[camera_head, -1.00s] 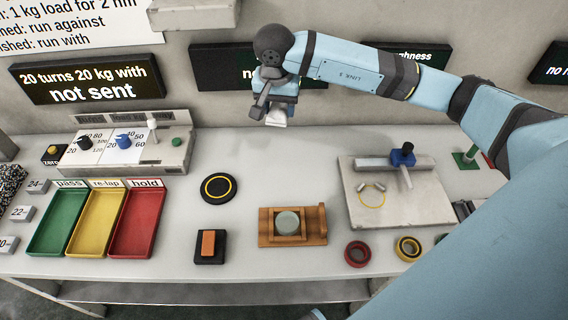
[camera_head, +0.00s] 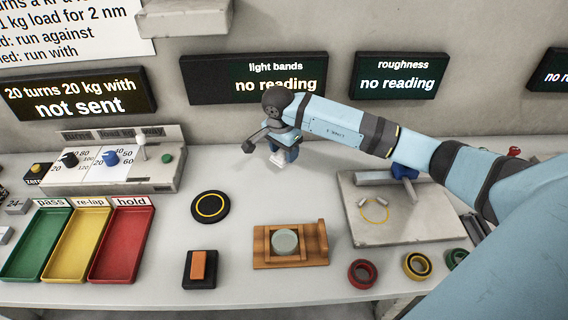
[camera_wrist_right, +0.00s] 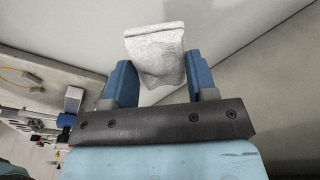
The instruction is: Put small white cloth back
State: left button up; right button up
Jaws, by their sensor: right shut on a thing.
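The small white cloth (camera_head: 277,162) hangs from my right gripper (camera_head: 285,150) near the back of the grey bench, left of the flat stone plate. In the right wrist view the cloth (camera_wrist_right: 156,52) is pinched between the two blue fingers of the gripper (camera_wrist_right: 160,82), with its folded upper part standing out past the tips. I cannot tell from the head view how high the cloth is above the bench top. My left gripper is not in view.
A black disc with a yellow ring (camera_head: 210,207), a wooden fixture (camera_head: 318,246) and a black block with an orange top (camera_head: 199,269) stand in front. Green, yellow and red trays (camera_head: 122,245) are at left. The stone plate (camera_head: 405,225) is at right. Bench is clear around the cloth.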

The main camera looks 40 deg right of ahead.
aim_at(284, 171)
jog(key=shift+f, duration=2.6)
jog(key=shift+f+b, duration=0.2)
jog(key=shift+b, duration=0.1)
jog(key=o, duration=0.9)
jog(key=shift+r, duration=0.1)
jog(key=r, duration=0.4)
jog(key=a+r, duration=0.1)
jog(key=r, duration=0.7)
jog(key=shift+s+a+p, duration=0.2)
jog(key=shift+a+p, duration=0.05)
jog(key=shift+p, duration=0.1)
